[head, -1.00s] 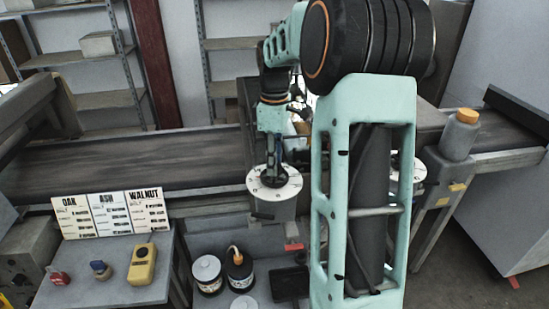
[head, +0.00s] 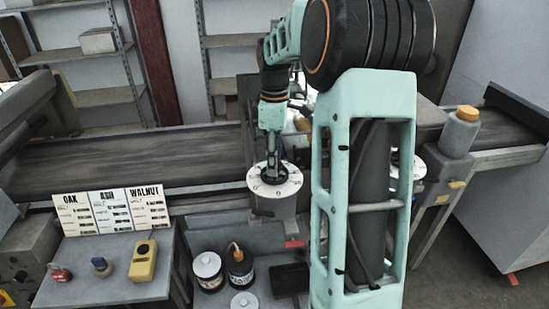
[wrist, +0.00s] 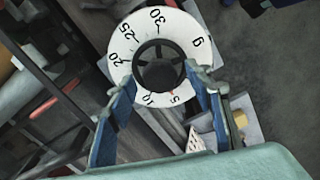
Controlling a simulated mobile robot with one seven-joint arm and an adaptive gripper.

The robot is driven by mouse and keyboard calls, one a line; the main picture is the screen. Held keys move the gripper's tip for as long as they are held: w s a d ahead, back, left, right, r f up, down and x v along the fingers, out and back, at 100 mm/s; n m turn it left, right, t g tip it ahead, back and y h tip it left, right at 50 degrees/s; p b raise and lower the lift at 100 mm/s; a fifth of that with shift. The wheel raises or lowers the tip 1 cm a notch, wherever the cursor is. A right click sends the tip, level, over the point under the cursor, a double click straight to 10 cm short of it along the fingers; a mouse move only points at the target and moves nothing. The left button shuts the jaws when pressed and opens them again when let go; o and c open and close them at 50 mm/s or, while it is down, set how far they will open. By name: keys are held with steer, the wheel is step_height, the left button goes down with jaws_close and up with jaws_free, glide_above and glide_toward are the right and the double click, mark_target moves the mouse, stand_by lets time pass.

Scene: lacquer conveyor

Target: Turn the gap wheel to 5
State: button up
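A round white dial (head: 289,188) with a black hub (wrist: 158,66) stands on the machine's front, under my gripper (head: 270,170). In the wrist view the dial's face (wrist: 119,45) shows the numbers 5, 10, 20, 25 and 30 around the hub. The 5 is at the lower right, with a small orange mark close to it. My gripper (wrist: 159,73) has one blue finger on each side of the hub, with the tips against its edges and no clear gap. The grip's depth is hidden.
A second white dial (head: 418,168) is partly hidden behind my arm. A conveyor belt (head: 120,165) runs behind. Cards (head: 110,211) for oak, ash and walnut stand on a side table with a yellow device (head: 143,264). Several jars stand below the dial; an orange-capped bottle (head: 459,135) is right.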

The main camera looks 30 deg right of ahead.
step_height(320, 180, up, 12)
stand_by(0.6)
stand_by(0.5)
